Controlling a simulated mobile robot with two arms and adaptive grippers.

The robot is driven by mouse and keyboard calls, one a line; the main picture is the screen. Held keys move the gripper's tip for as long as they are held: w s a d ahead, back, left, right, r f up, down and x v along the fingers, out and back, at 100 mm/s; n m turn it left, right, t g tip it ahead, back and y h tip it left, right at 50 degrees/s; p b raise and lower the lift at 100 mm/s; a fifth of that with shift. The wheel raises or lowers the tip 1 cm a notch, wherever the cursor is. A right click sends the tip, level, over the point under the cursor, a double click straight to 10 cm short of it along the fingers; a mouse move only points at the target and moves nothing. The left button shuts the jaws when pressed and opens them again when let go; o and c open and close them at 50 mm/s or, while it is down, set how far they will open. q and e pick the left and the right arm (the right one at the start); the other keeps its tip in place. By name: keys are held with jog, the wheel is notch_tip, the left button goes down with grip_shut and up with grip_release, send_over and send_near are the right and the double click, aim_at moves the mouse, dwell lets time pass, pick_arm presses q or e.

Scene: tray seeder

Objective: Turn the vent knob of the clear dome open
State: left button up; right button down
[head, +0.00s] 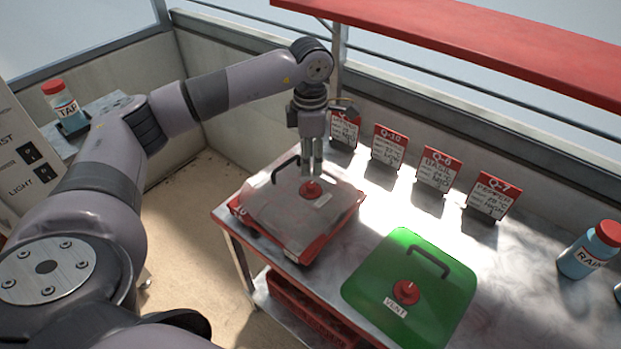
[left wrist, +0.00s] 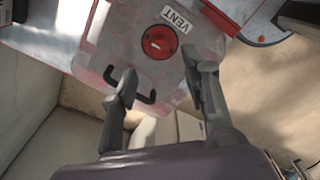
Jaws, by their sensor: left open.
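The clear dome (head: 275,215) sits on a red tray at the left end of the metal table. Its red round vent knob (head: 311,189) is on top, beside a white label, with a dark handle behind. In the left wrist view the knob (left wrist: 159,42) shows next to the VENT label (left wrist: 174,19). My left gripper (head: 312,172) points down just above the knob in the head view. Its fingers (left wrist: 160,85) are apart with nothing between them, and the knob lies beyond the fingertips. Touching cannot be told. My right gripper is not in view.
A green dome (head: 452,299) with its own red vent knob (head: 405,290) stands to the right. Several red-topped seed cards (head: 437,172) line the back. A RAIN bottle (head: 589,251) is at the right, and a red shelf (head: 480,45) hangs above.

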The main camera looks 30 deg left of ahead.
aim_at(311, 184)
pick_arm(q)
notch_tip(311, 184, down, 8)
jog(key=shift+f+p, duration=0.2)
jog(key=shift+p, duration=0.4)
grip_shut()
